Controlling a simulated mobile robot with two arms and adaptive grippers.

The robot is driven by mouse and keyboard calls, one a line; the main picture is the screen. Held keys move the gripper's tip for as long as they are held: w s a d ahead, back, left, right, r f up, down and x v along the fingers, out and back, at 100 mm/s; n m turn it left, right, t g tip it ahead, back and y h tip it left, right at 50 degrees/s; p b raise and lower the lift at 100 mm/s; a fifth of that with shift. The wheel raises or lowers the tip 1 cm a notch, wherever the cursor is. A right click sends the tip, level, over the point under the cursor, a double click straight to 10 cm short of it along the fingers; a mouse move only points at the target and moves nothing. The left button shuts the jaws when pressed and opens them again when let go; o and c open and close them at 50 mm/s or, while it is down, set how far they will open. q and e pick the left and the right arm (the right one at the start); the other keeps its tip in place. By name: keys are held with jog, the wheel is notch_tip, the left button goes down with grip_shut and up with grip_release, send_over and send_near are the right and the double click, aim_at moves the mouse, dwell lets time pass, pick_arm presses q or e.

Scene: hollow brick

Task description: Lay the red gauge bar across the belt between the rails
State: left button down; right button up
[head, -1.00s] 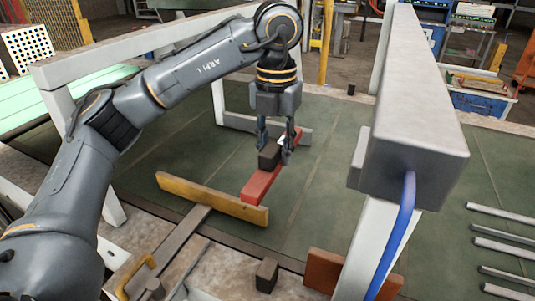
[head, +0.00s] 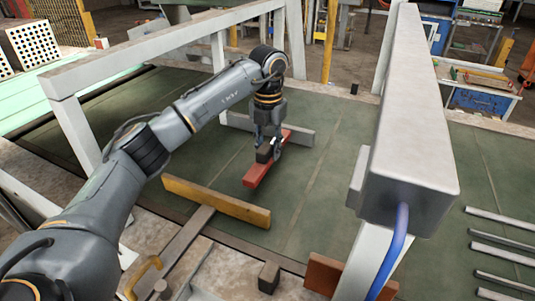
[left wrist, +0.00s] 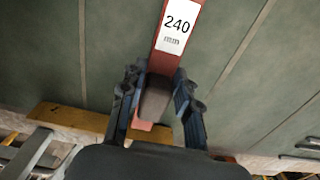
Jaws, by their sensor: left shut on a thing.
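The red gauge bar (head: 258,174) is over the green belt (head: 330,190), between the yellow near rail (head: 215,201) and the grey far rail (head: 300,136). My left gripper (head: 267,152) is shut on the bar's dark handle block. In the left wrist view, the fingers (left wrist: 157,108) flank the dark handle, and the red bar (left wrist: 168,60) carries a white "240 mm" label. The bar points from the near rail toward the far rail. I cannot tell if it touches the belt. My right gripper is not in view.
A pale gantry post and beam (head: 415,130) with a blue cable (head: 400,235) stand on the right. Another pale frame (head: 150,52) spans the left. Several metal bars (head: 505,250) lie at the far right. A small dark block (head: 269,277) is in front.

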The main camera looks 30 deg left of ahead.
pick_arm(q)
jog(key=shift+w+a+f, duration=0.15)
jog(key=shift+f, duration=0.1)
jog(key=f+p, duration=0.2)
jog(key=f, duration=0.1)
jog(key=shift+w+a+f, duration=0.1)
jog(key=shift+w, duration=0.1)
jog(key=shift+f, duration=0.2)
jog(key=c, duration=1)
grip_release()
jog(key=shift+f, duration=0.15)
